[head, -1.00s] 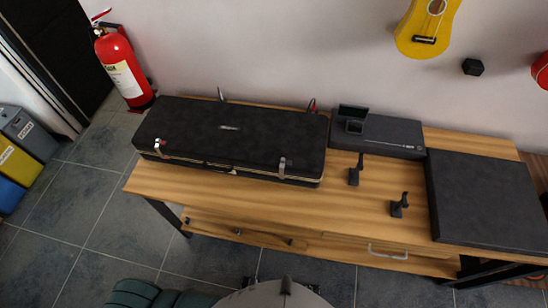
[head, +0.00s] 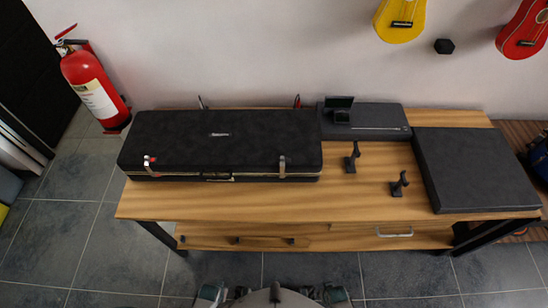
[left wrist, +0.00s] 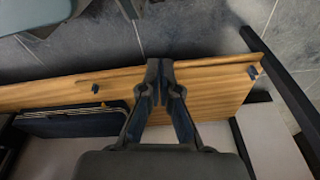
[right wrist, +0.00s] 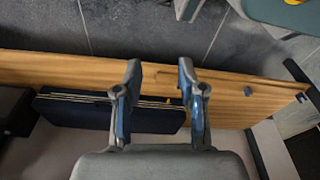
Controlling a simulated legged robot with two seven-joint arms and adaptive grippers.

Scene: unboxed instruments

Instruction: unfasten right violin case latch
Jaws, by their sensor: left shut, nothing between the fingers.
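The black violin case (head: 220,137) lies closed and flat on the left part of the wooden table. On its front edge are two metal latches: the left latch (head: 149,163), with a red bit on it, and the right latch (head: 282,167). A handle (head: 218,177) sits between them. Whether the latches are fastened is too small to tell. My left gripper (left wrist: 166,70) is shut and empty. My right gripper (right wrist: 160,72) is open and empty. Neither gripper touches the case. A dark case with pale edge lines shows in the right wrist view (right wrist: 110,112), beyond the fingers.
Two small dark stands (head: 352,158) (head: 399,185) stand on the table right of the case. A flat black box (head: 476,170) lies at the right end. A slim grey case (head: 365,120) lies behind. Bare tabletop (head: 260,203) runs along the front. A fire extinguisher (head: 92,85) hangs at left.

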